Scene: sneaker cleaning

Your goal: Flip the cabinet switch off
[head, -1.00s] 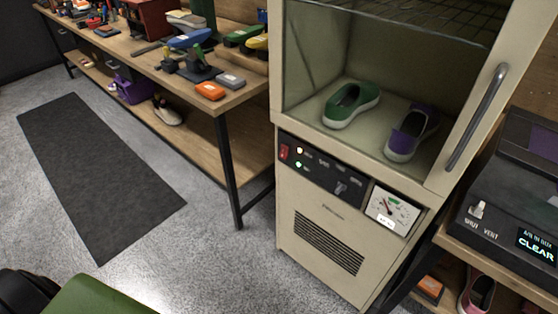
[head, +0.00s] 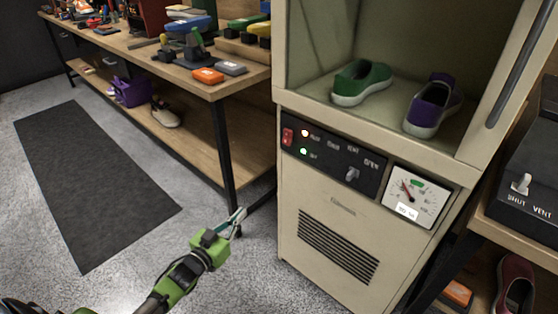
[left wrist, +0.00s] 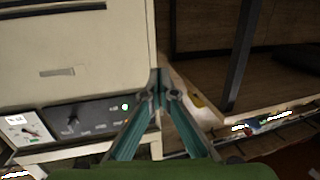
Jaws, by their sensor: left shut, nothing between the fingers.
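The cream cabinet (head: 300,215) has a black control panel (head: 325,165) below its open chamber. In the left wrist view the panel (left wrist: 95,115) appears upside down with the green lamp lit; the gripper's closed fingers seem to hide the switch. My right gripper is not in view.
A workbench (head: 215,92) with tools and a lower shelf stands left of the cabinet. A green shoe (head: 362,82) and a purple shoe (head: 433,105) are in the chamber. The cabinet door with its handle (head: 517,65) hangs open at right. Floor in front is clear.

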